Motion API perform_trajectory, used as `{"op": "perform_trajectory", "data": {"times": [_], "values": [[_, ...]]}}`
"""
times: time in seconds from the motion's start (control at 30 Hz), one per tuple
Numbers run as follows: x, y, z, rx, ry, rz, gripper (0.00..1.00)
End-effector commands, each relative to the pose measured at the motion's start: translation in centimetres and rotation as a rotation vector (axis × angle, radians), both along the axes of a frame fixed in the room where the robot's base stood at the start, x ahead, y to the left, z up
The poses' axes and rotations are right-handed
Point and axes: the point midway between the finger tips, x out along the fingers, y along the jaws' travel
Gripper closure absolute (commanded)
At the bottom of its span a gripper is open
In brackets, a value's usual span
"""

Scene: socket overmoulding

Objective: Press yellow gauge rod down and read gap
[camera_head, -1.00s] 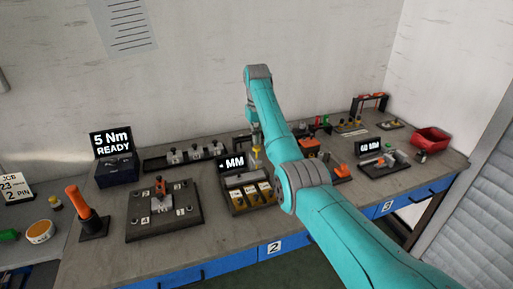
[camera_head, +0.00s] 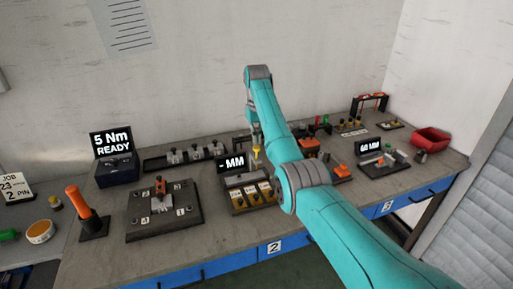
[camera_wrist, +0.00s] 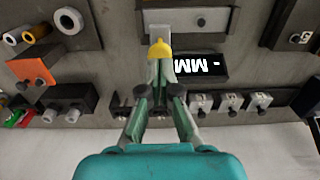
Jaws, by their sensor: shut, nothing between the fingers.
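The yellow gauge rod (camera_head: 257,154) stands upright over the gauge unit in the middle of the bench. Its rounded yellow cap (camera_wrist: 160,48) shows in the wrist view right at my fingertips. My gripper (camera_wrist: 161,66) is shut and empty, pointing down at the cap. I cannot tell whether the fingertips touch it. In the head view my gripper (camera_head: 256,143) is small and partly hidden by my arm. The gauge display (camera_head: 233,163) reads "- MM", with no number; it shows upside down in the wrist view (camera_wrist: 199,67).
A fixture plate (camera_head: 140,233) and an orange-handled tool (camera_head: 74,198) stand left. A "5 Nm READY" display (camera_head: 112,143) stands behind them. A second MM display (camera_head: 369,147) and a red bin (camera_head: 432,138) are right.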

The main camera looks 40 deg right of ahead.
Motion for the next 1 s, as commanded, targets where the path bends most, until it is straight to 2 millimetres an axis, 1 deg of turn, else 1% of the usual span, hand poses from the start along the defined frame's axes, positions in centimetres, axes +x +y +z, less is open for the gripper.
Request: {"op": "perform_trajectory", "data": {"times": [1.0], "values": [[0.0,0.0,-1.8,0.000,0.001,0.000,1.00]]}}
